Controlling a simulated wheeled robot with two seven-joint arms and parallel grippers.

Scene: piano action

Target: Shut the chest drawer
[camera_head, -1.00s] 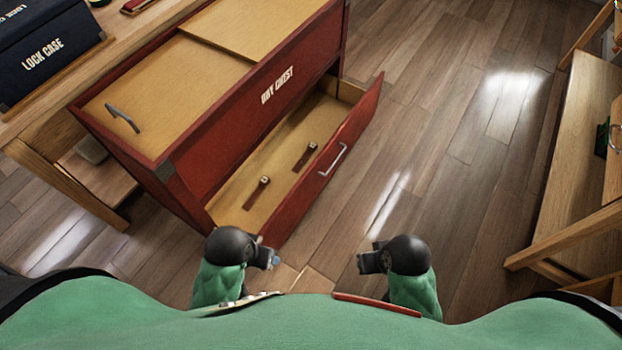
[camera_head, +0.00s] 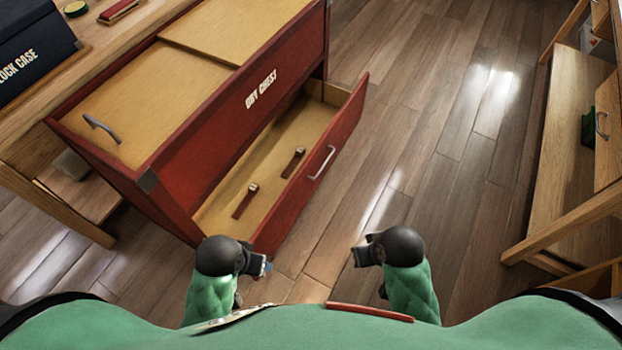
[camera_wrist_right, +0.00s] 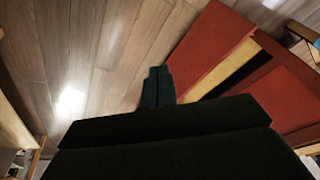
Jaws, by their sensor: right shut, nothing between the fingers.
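A wooden table with a dark lock case (camera_head: 35,50) is at the upper left. A wooden shelf unit (camera_head: 570,170) stands at the right. Bare plank floor (camera_head: 440,130) lies between the chest and the shelf.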

